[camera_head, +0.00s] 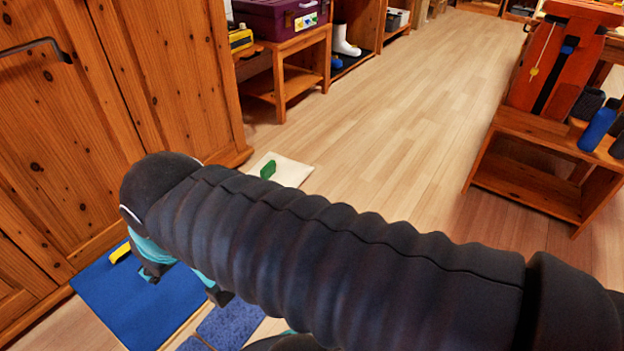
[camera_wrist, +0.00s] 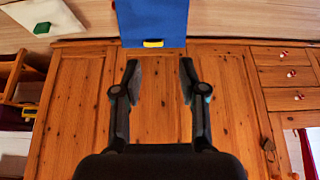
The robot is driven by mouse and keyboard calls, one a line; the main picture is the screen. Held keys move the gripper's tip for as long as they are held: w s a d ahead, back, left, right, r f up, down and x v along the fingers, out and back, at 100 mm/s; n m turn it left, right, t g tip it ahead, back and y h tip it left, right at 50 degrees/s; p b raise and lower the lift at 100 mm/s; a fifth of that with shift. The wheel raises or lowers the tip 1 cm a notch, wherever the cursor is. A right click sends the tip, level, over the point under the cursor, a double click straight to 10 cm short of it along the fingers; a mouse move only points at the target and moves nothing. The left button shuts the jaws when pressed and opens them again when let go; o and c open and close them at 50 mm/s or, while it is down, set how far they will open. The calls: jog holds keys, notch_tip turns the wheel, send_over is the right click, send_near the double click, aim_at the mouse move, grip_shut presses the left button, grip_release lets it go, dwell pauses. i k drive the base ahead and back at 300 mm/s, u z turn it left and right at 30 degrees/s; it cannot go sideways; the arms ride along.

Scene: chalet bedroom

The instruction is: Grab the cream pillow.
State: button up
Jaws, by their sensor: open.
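A flat cream square (camera_head: 292,174) lies on the wooden floor beyond my arm in the head view, with a small green object (camera_head: 268,169) on it. I cannot tell whether it is the cream pillow; no other cream pillow shows. The cream square also shows at the top left of the wrist view (camera_wrist: 62,18). My gripper (camera_wrist: 159,72) is open and empty, with cabinet doors filling the space between its fingers. It is well apart from the cream square. In the head view my arm hides most of the gripper.
A blue mat (camera_head: 125,300) with a yellow object (camera_head: 120,252) lies by the wooden cabinet (camera_head: 60,130). A low table (camera_head: 300,45) holds a purple case (camera_head: 280,18). A wooden shelf unit (camera_head: 530,185) stands at right. The floor between is clear.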

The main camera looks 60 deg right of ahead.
aim_at(287, 173)
jog(key=z, duration=2.4)
jog(key=i, duration=1.55)
jog(key=u, duration=0.7)
